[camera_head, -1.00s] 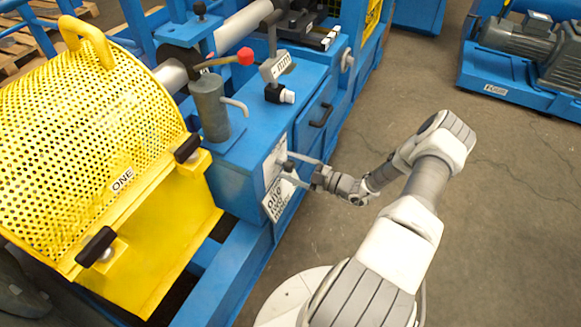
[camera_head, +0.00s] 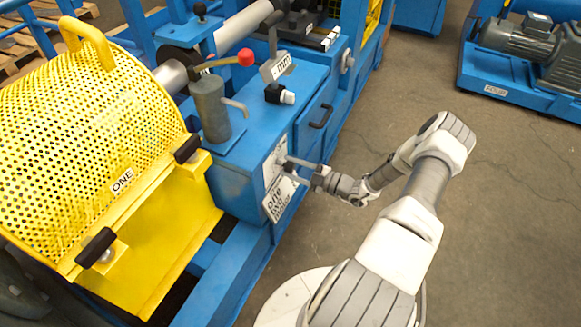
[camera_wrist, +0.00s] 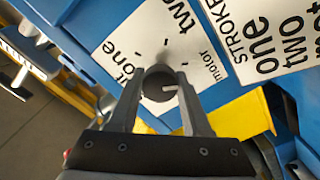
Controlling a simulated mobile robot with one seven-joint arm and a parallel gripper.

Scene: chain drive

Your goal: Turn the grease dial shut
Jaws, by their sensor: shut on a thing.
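The dial (camera_wrist: 158,84) is a dark round knob with a light pointer mark, seen in the wrist view. It sits on a white label plate (camera_wrist: 150,42) with tick marks and the words "one", "two" and "motor". The pointer mark lies towards the right in that view, near "motor". My gripper (camera_head: 291,168) is at the side face of the blue cabinet (camera_head: 238,168). In the wrist view its two fingers are shut on the dial, one on each side.
A second white plate (camera_head: 279,198) reading "STROKE one two motor" sits just below. A grey pump cylinder (camera_head: 211,106) with a red-knobbed lever stands on the cabinet. A yellow perforated guard (camera_head: 85,140) is at left. A dark drawer handle (camera_head: 321,116) juts out nearby.

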